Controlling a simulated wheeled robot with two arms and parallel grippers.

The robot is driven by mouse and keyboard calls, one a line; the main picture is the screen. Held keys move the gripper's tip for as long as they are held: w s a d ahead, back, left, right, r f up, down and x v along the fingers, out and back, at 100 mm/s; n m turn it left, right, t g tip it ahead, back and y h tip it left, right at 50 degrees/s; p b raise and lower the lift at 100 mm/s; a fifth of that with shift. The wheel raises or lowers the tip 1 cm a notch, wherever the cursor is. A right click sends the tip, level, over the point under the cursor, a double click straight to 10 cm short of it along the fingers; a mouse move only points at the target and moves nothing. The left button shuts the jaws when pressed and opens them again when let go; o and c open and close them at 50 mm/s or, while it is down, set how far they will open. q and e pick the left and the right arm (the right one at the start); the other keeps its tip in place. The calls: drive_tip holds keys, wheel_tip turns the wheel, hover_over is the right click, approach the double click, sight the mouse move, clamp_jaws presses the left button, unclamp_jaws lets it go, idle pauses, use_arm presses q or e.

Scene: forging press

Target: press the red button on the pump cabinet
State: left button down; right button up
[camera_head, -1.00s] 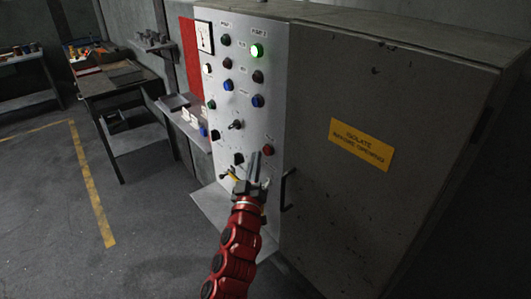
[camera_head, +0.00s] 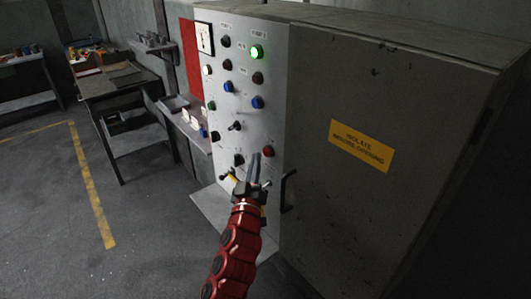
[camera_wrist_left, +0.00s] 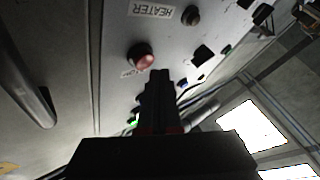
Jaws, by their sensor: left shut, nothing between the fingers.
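The pump cabinet (camera_head: 390,180) is a large grey metal box with a light control panel (camera_head: 222,110) on its left face. The red button (camera_head: 268,151) sits low on that panel, near its right edge, and looks unlit. It also shows in the left wrist view (camera_wrist_left: 141,56), beside a HEATER label. My left gripper (camera_head: 254,158) is shut and empty, its fingers upright just left of the red button in the head view. In the wrist view its fingertips (camera_wrist_left: 159,74) lie just right of and below the button. I cannot tell whether they touch the panel. My right gripper is out of view.
A black door handle (camera_head: 287,190) sticks out right of my gripper. Several other knobs and buttons cover the panel, with a lit green one (camera_head: 257,51) at the top. A yellow sign (camera_head: 361,146) is on the cabinet door. A workbench (camera_head: 115,80) stands at the left.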

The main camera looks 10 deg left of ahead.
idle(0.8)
use_arm(q)
drive_tip(key=shift+w+d+b, duration=0.25)
drive_tip(key=shift+w+b, duration=0.15)
drive_tip(key=shift+b, duration=0.1)
drive_tip(key=shift+w+d+b, duration=0.25)
drive_tip(key=shift+w+b, duration=0.05)
drive_tip(key=shift+b, duration=0.15)
idle(0.5)
drive_tip(key=shift+s, duration=0.1)
drive_tip(key=shift+s+a, duration=0.5)
drive_tip(key=shift+s, duration=0.1)
